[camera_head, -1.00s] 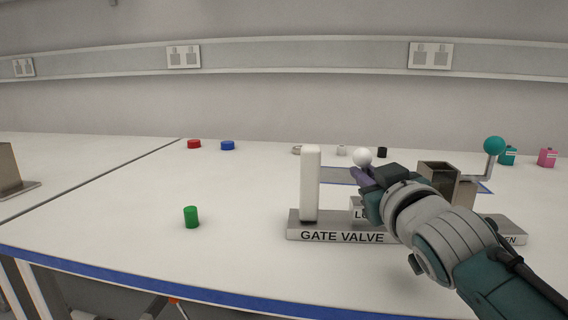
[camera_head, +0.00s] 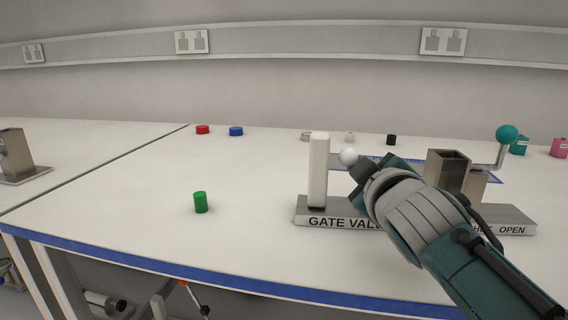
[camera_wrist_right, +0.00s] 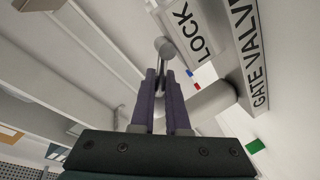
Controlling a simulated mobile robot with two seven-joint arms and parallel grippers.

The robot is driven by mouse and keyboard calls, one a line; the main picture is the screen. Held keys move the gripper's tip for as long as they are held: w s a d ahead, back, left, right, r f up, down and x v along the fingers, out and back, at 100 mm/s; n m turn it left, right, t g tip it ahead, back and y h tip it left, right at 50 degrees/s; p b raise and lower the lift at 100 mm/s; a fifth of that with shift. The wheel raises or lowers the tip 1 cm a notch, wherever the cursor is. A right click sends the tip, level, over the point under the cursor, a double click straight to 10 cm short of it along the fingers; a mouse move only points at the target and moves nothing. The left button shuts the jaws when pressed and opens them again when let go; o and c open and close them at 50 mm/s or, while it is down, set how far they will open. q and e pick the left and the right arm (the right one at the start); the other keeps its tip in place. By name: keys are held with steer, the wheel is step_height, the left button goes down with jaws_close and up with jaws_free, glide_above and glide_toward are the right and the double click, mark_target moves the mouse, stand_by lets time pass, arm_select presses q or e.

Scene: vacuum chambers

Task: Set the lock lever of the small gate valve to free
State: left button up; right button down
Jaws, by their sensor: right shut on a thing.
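The small gate valve is a grey base plate (camera_head: 302,216) marked "GATE VALVE", with a white upright post (camera_head: 318,170) at its left end. Its lock lever carries a white ball knob (camera_head: 348,157), just right of the post and apart from it in the head view. My right gripper (camera_head: 357,168) reaches in from the right and hides the lever's lower part. In the right wrist view, its two purple fingers (camera_wrist_right: 160,88) are shut on the lever below the round knob (camera_wrist_right: 164,45). The "LOCK" label (camera_wrist_right: 192,33) shows beside it. My left gripper is not in view.
A square metal tube (camera_head: 447,172) and a teal ball-ended crank (camera_head: 507,134) stand right of the lever. A green cylinder (camera_head: 200,202) stands left of the valve. Red (camera_head: 203,129) and blue (camera_head: 236,131) caps lie further back. The table between is clear.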

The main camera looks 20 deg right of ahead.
steer(key=shift+f, duration=0.1)
stand_by(0.3)
steer(key=c, duration=0.9)
jaws_free()
steer(key=shift+s+a+r+p, duration=0.2)
steer(key=shift+s+p, duration=0.1)
steer(key=shift+s, duration=0.15)
steer(key=p+v, duration=0.2)
steer(key=v, duration=0.7)
steer(key=shift+f, duration=0.1)
